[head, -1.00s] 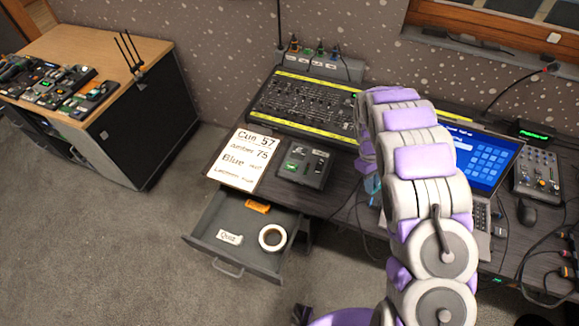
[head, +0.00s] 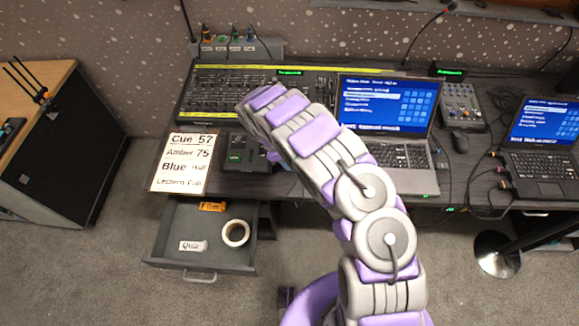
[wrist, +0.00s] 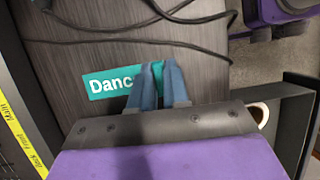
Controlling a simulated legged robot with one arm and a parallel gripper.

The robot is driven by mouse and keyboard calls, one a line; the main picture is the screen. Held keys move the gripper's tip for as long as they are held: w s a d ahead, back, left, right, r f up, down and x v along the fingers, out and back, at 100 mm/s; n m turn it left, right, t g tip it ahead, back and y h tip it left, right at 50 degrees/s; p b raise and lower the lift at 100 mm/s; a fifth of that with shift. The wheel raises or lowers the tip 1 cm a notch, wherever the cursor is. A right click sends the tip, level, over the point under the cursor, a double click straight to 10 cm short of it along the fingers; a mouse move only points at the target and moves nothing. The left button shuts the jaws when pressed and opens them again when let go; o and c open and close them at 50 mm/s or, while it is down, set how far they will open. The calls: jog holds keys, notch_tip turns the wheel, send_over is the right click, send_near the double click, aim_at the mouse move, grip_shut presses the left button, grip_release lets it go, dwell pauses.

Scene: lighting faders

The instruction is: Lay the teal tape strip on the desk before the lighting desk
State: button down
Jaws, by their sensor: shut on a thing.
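The teal tape strip (wrist: 108,83), with white lettering starting "Danc", is between the blue fingers of my gripper (wrist: 162,82) in the wrist view. The fingers are shut on its right part and hide the end of the word. The strip is over the dark wood desk (wrist: 200,65); I cannot tell whether it touches the wood. The lighting desk (head: 225,97), a black fader console with yellow label strips, stands at the back left of the desk. Its yellow strip (wrist: 22,135) shows at the left of the wrist view. In the head view my arm hides the gripper's fingers.
A cue board (head: 182,163) and a small black box (head: 247,152) sit at the desk's front left. An open drawer (head: 205,255) below holds a tape roll (head: 236,233) and labels. A laptop (head: 385,110) stands right of my arm. Cables (wrist: 150,22) cross the desk.

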aim_at(286, 173)
jog(key=a+f, duration=0.3)
jog(key=shift+f+b, duration=0.2)
jog(key=shift+b, duration=0.1)
jog(key=d, duration=0.4)
jog(key=shift+d+r, duration=0.2)
jog(key=c, duration=1.6)
grip_release()
jog(key=shift+f, duration=0.1)
jog(key=o, duration=0.5)
jog(key=a, duration=0.3)
jog(key=shift+s+a+f, duration=0.15)
jog(key=shift+a+f, duration=0.05)
jog(key=shift+a, duration=0.1)
jog(key=shift+d, duration=1.15)
jog(key=shift+a+r, duration=0.45)
jog(key=shift+a, duration=0.05)
jog(key=p+v, duration=0.2)
jog(key=v, duration=0.9)
jog(key=shift+w+a+r+p, duration=0.2)
jog(key=shift+r+p, duration=0.1)
jog(key=shift+r, duration=0.05)
